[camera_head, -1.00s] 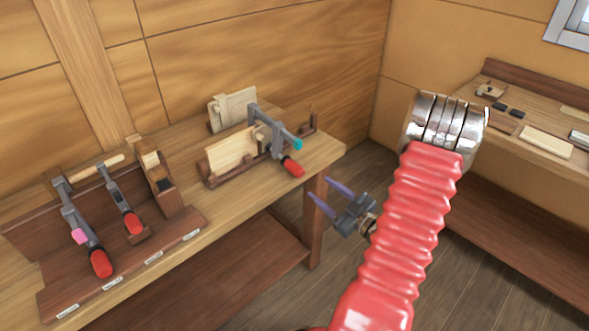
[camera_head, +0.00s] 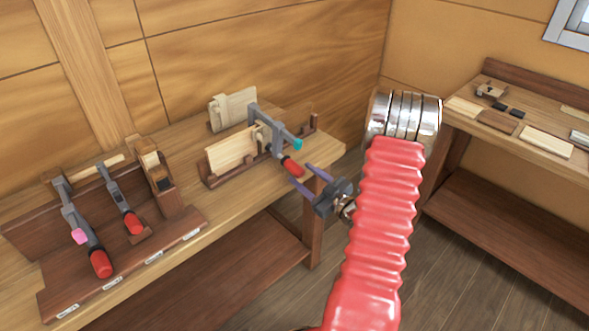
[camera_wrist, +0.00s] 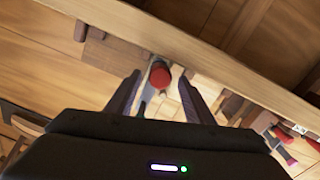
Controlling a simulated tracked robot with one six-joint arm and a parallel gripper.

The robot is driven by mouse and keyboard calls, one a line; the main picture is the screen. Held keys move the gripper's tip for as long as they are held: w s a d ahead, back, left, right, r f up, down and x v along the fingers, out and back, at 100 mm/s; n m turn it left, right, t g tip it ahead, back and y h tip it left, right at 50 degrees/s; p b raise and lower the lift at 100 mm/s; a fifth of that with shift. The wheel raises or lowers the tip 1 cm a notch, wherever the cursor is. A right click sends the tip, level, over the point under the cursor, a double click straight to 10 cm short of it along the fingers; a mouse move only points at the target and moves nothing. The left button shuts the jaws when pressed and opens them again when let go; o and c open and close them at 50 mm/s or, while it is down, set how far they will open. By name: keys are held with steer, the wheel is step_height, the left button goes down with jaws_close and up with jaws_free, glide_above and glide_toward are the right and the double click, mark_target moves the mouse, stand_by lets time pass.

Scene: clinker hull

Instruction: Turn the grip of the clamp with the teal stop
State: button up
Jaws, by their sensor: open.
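The clamp with the teal stop (camera_head: 297,144) has a grey bar and a red grip (camera_head: 292,168). It sits at the right end of the workbench, by two pale wooden boards. My gripper (camera_head: 306,178) is open in the head view, with its purple fingers pointing at the red grip. In the wrist view the red grip (camera_wrist: 160,75) shows end-on between my two open fingers (camera_wrist: 157,85), a little beyond their tips or level with them; I cannot tell which. I see no contact. The teal stop is not clear in the wrist view.
A dark rack on the left of the bench (camera_head: 245,200) holds another clamp with a pink stop (camera_head: 79,236), a smaller red-handled clamp (camera_head: 134,223) and a wooden plane (camera_head: 160,178). A second bench (camera_head: 470,125) stands at the right. Open floor lies between the benches.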

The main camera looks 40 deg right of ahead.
mark_target(295, 169)
steer(key=shift+w, duration=2.55)
steer(key=shift+c, duration=0.2)
steer(key=c, duration=1)
steer(key=m+y, duration=0.1)
steer(key=m, duration=0.2)
steer(key=shift+m, duration=0.3)
steer(key=shift+d+m+y, duration=0.1)
steer(key=shift+m+y, duration=0.2)
steer(key=shift+m, duration=1)
steer(key=shift+f, duration=0.1)
